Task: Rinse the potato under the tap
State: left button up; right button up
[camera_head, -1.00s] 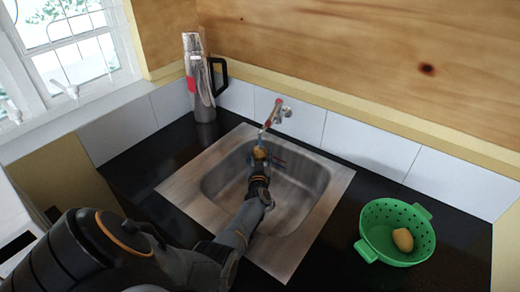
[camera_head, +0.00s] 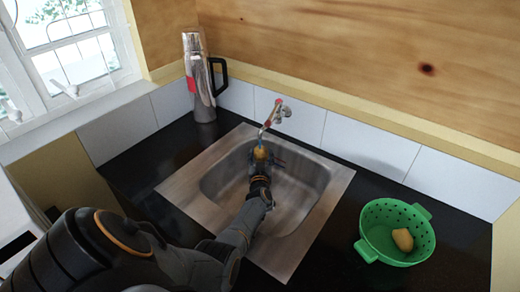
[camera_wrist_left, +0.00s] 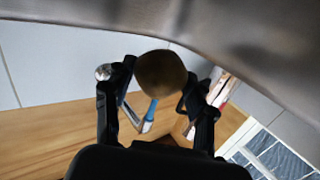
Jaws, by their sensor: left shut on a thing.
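My left gripper (camera_head: 261,161) reaches into the metal sink (camera_head: 308,200) and is shut on a yellow-brown potato (camera_head: 261,153). The potato is just below the outlet of the wall tap (camera_head: 276,115), inside the basin's far part. In the left wrist view the potato (camera_wrist_left: 162,73) looks dark and sits between the two fingers, with the tap's spout (camera_wrist_left: 149,117) behind it. A bluish bit shows at the spout's end; I cannot tell if water runs. My right gripper is not in view.
A green colander (camera_head: 370,222) with another potato (camera_head: 402,239) in it stands on the black counter (camera_head: 330,262) right of the sink. A steel flask (camera_head: 199,85) stands at the back left by the wall. A window is at the far left.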

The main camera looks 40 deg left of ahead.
aim_at(264, 158)
pick_arm(q)
jog(key=shift+s+a, duration=0.15)
jog(key=shift+s, duration=0.05)
jog(key=shift+w, duration=0.1)
jog(key=shift+w+d, duration=0.4)
jog(key=shift+p+v, duration=1.15)
jog(key=shift+v, duration=0.35)
jog(key=shift+w+d+p+v, duration=0.1)
jog(key=shift+p+v, duration=0.35)
jog(key=shift+v, duration=0.3)
jog(key=shift+w+d+p+v, duration=0.1)
jog(key=shift+d+p+v, duration=0.05)
jog(key=shift+p+v, duration=0.45)
jog(key=shift+w+d+p+v, duration=0.1)
jog(key=shift+p+v, duration=0.25)
jog(key=shift+v, duration=0.5)
jog(key=shift+s+d+f, duration=0.25)
